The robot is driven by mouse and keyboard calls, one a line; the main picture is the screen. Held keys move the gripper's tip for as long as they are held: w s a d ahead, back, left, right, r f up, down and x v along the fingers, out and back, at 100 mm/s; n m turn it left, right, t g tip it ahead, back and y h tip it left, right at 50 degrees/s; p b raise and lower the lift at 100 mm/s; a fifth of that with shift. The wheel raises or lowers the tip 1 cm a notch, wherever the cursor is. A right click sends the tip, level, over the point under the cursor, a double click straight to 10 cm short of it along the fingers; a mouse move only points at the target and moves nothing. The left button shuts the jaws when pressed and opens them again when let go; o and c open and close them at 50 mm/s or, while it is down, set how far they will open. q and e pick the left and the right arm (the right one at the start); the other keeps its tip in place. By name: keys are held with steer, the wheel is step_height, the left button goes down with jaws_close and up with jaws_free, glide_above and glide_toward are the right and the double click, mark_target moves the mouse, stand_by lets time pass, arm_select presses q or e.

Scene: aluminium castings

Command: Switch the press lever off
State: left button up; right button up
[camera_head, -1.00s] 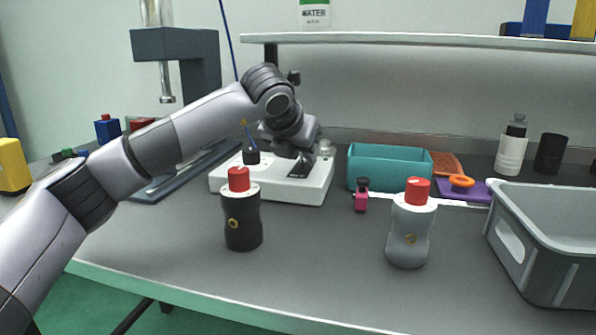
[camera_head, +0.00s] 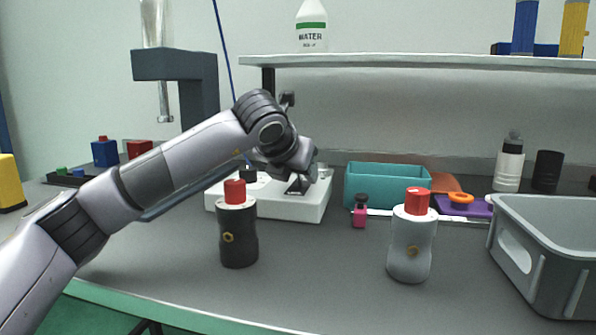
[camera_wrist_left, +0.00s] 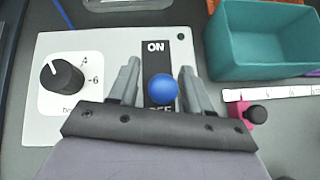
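The press lever shows in the left wrist view as a round blue knob (camera_wrist_left: 162,88) over a black plate (camera_wrist_left: 156,60) marked ON at its far end. The lettering at the near end is mostly covered by the knob and gripper. My left gripper (camera_wrist_left: 160,73) is open, with one finger on each side of the knob and a small gap visible on both sides. In the head view my left gripper (camera_head: 300,186) is over the white control box (camera_head: 265,207), and my arm hides part of it. My right gripper is in neither view.
A black dial (camera_wrist_left: 62,77) sits left of the lever. A teal bin (camera_head: 387,187) and a pink object (camera_head: 359,212) are to the right. A dark bottle (camera_head: 238,235) and a grey bottle (camera_head: 410,245) stand in front, both red-capped. A grey crate (camera_head: 515,215) is far right.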

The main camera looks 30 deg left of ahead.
arm_select(q)
steer(key=shift+v, duration=3.6)
